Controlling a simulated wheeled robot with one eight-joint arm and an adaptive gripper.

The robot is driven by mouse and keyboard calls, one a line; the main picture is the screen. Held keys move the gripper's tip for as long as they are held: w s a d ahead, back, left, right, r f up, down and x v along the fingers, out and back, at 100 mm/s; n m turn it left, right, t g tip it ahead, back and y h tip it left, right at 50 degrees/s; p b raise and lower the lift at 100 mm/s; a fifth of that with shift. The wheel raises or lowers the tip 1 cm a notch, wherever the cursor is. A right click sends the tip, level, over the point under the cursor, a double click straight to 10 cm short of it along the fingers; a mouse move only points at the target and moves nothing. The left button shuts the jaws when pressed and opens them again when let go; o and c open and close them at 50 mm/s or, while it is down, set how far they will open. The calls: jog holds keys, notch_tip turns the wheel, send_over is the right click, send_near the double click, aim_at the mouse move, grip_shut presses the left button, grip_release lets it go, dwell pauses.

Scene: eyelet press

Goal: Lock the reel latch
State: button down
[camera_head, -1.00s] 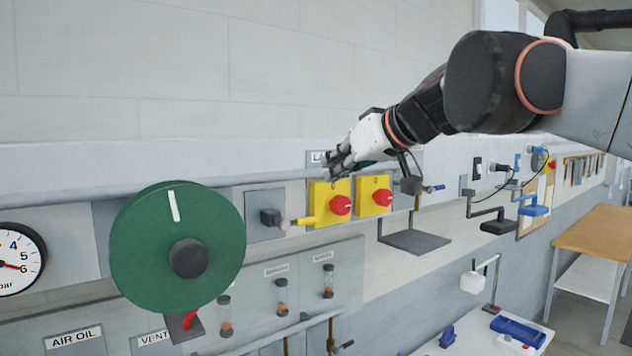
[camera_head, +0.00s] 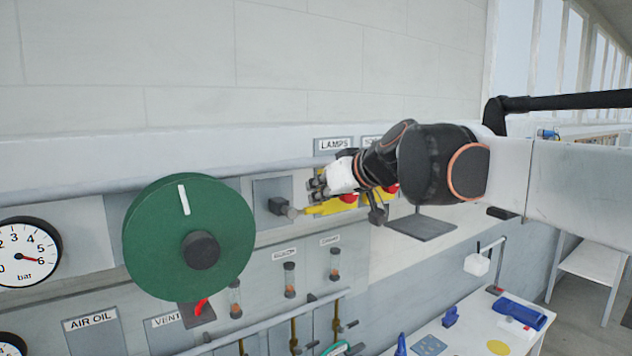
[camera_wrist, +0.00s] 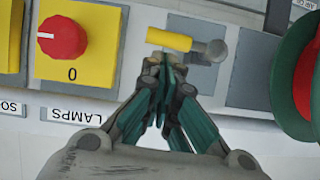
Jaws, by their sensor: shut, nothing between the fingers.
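A large green wheel (camera_head: 165,240) with a white mark and dark hub is mounted on the wall at left. It also shows at the right edge of the wrist view (camera_wrist: 293,75).
A yellow switch box with a red knob (camera_wrist: 62,36) sits beside my gripper, near the LAMPS label (camera_head: 334,145). A pressure gauge (camera_head: 25,252) is at far left. Pipes and small valves (camera_head: 290,280) run below.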

jog(key=shift+s+r, duration=0.1)
jog(key=shift+s, duration=0.05)
jog(key=shift+d+f, duration=0.15)
jog(key=shift+f, duration=0.1)
jog(key=shift+w+d+f+m+y+b, duration=0.1)
jog(key=shift+w+f+m+y+b, duration=0.15)
jog(key=shift+m+y+b, duration=0.25)
notch_tip(320, 180, down, 9)
jog(key=a+m+g+y+b, duration=0.1)
jog(key=m+y+b, duration=0.5)
jog(key=m+b, duration=0.4)
jog(key=shift+s+a+m+g+y+b, duration=0.15)
jog(key=shift+s+m+g+y+b, duration=0.25)
jog(key=shift+b, duration=0.3)
jog(key=shift+s, duration=0.1)
dwell(0.4)
